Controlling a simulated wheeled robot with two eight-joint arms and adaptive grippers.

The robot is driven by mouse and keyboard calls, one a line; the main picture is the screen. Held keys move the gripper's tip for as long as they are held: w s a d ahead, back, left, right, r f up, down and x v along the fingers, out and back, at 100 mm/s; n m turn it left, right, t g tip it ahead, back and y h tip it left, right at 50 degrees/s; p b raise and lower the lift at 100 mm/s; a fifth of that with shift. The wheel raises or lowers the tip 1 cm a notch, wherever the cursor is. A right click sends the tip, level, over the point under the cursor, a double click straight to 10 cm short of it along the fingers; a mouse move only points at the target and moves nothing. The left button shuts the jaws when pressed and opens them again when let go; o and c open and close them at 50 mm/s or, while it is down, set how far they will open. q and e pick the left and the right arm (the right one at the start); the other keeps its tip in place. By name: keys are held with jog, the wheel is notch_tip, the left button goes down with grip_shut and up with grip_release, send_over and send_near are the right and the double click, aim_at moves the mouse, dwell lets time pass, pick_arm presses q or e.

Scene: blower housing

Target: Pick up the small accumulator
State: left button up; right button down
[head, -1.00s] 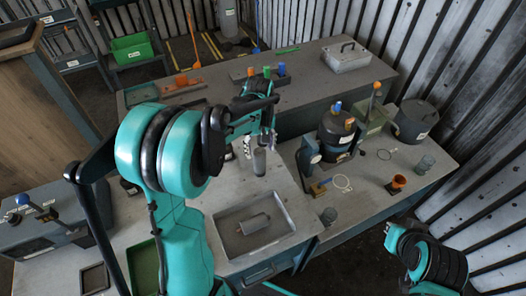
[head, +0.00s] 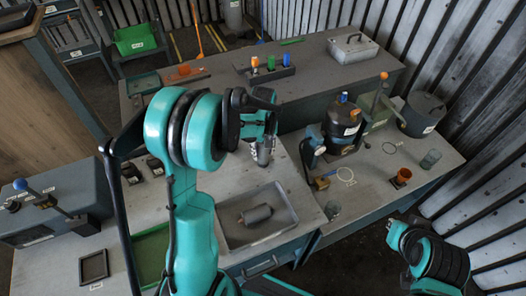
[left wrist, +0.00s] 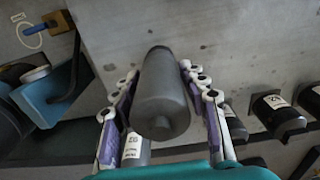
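A plain grey cylinder (head: 264,156), which looks like the small accumulator, is upright at my left gripper (head: 265,142) over the near bench. In the left wrist view the grey cylinder (left wrist: 162,90) has a small nub on its near end. The fingers of my left gripper (left wrist: 160,72) lie along both its sides, very close to it. I cannot tell whether they press on it, or whether its base rests on the bench. Another grey cylinder (head: 257,214) lies on its side in a shallow grey tray (head: 291,205).
Black labelled holders (left wrist: 275,116) stand in a row beside the gripper. A control box (head: 60,205) is at the left.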

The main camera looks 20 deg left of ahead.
pick_arm(q)
grip_shut()
jog(key=shift+r, duration=0.5)
jog(key=r, duration=0.1)
jog(key=r+p, duration=0.1)
jog(key=s+r, duration=0.1)
jog(key=r, duration=0.1)
jog(key=shift+d+p, duration=0.3)
jog(key=shift+d, duration=0.05)
jog(key=s+d+r+p, duration=0.2)
jog(key=s+d+r, duration=0.3)
jog(key=s, duration=0.4)
jog(key=shift+d+r, duration=0.3)
jog(key=shift+r, duration=0.2)
